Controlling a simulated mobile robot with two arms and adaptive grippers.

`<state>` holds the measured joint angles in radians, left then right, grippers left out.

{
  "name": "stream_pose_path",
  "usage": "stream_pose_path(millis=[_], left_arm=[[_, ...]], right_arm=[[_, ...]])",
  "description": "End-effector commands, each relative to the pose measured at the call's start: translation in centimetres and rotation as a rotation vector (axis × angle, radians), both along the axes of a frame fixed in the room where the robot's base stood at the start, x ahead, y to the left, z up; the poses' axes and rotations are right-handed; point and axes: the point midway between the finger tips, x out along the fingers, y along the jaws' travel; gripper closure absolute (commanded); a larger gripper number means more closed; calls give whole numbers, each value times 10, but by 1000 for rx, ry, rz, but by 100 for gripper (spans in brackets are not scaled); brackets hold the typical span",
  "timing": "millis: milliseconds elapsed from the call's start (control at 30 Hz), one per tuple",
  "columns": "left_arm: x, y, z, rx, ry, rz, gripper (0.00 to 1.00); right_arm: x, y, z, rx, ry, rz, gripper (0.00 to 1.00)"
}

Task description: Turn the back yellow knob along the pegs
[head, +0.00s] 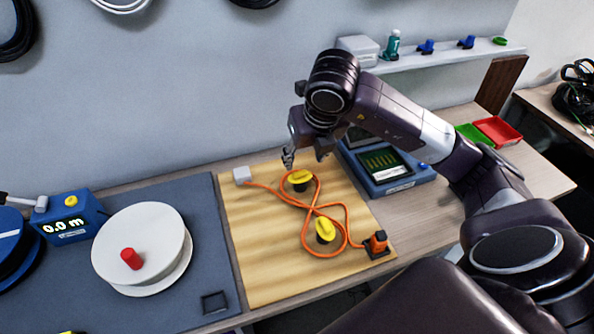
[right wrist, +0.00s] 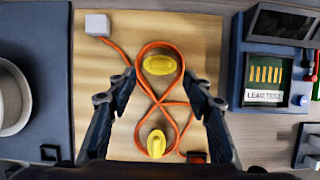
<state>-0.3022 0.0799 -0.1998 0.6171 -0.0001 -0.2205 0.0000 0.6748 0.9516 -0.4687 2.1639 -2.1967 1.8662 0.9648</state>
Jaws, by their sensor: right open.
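The back yellow knob (head: 300,177) sits on a dark round base on the wooden board (head: 258,272). In the right wrist view the back knob (right wrist: 159,65) has its long side lying left to right. The front yellow knob (head: 324,230) has its long side tilted; it also shows in the right wrist view (right wrist: 156,143). An orange cable (head: 336,205) loops around both in a figure eight. My right gripper (head: 305,156) is open and empty above the back knob, apart from it. In the right wrist view its fingertips (right wrist: 160,88) frame the cable's crossing. Separate pegs cannot be made out.
A white block (head: 242,175) and an orange-black connector (head: 377,244) end the cable. A blue tester (head: 395,182) stands right of the board. A white reel (head: 125,232) and blue meter (head: 70,215) are on the left mat. A shelf (head: 440,56) runs behind.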

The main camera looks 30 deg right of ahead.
Motion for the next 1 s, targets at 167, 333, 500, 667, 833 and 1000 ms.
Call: stream_pose_path(millis=[167, 333, 500, 667, 833, 1000], left_arm=[[2, 0, 7, -1, -3, 0, 60], [1, 0, 12, 0, -1, 0, 60], [1, 0, 15, 0, -2, 0, 60], [3, -1, 15, -1, -5, 0, 60], [4, -1, 15, -1, -6, 0, 60], [4, -1, 15, -1, -6, 0, 60]], right_arm=[[7, -2, -22, 1, 7, 0, 54], [18, -4, -47, 2, 5, -1, 54], [25, -6, -63, 1, 3, 0, 54], [27, -6, -68, 1, 1, 1, 54], [27, -6, -68, 1, 1, 1, 54], [27, -6, -67, 1, 1, 1, 72]])
